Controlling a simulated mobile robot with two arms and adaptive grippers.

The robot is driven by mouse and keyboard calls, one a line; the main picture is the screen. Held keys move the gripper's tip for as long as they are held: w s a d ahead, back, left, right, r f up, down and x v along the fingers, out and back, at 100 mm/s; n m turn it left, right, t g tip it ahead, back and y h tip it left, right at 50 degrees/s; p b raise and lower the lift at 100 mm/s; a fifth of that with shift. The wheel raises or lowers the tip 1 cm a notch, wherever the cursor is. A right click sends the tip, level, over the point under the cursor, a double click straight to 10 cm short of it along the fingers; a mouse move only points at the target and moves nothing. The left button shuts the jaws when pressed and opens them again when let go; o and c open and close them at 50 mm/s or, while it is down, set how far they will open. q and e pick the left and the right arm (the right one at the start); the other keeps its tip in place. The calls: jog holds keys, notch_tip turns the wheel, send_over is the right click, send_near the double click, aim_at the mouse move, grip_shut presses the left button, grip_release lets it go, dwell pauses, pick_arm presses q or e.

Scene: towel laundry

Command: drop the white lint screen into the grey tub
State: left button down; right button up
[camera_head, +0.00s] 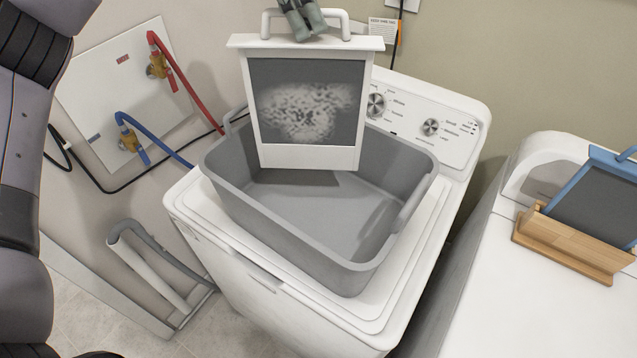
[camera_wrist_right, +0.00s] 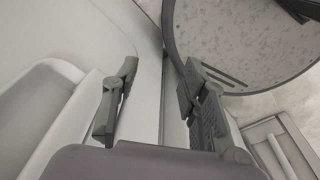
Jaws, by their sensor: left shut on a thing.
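The white lint screen (camera_head: 306,158) hangs upright in the head view, with grey lint on its dark mesh. My left gripper (camera_head: 303,28) is shut on its top handle. The grey tub (camera_head: 318,245) stands on top of the white washer, and its visible inside is empty. The screen is over the tub's back part in the picture; I cannot tell whether its lower edge is above the rim or inside. My right gripper (camera_wrist_right: 160,105) shows only in the right wrist view, with its fingers apart and nothing between them.
The white washer (camera_head: 240,275) carries the tub. To the right, a blue-framed screen (camera_head: 600,200) stands in a wooden holder (camera_head: 570,245) on another white machine (camera_head: 520,310). Red (camera_head: 185,85) and blue (camera_head: 155,140) hoses run along the left wall.

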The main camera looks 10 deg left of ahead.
pick_arm(q)
jog(key=shift+s+f, duration=0.15)
jog(key=shift+s, duration=0.2)
notch_tip(320, 180, down, 2)
jog(key=shift+s+f+b, duration=0.1)
jog(key=shift+b, duration=0.9)
notch_tip(320, 180, down, 4)
jog(key=b, duration=0.3)
jog(key=shift+r, duration=0.2)
pick_arm(e)
jog(key=f, duration=0.5)
jog(key=shift+s+f, duration=0.2)
jog(key=shift+s, duration=0.05)
pick_arm(q)
jog(key=c, duration=1.6)
grip_release()
jog(key=shift+c, duration=0.2)
pick_arm(e)
jog(key=shift+s, duration=0.35)
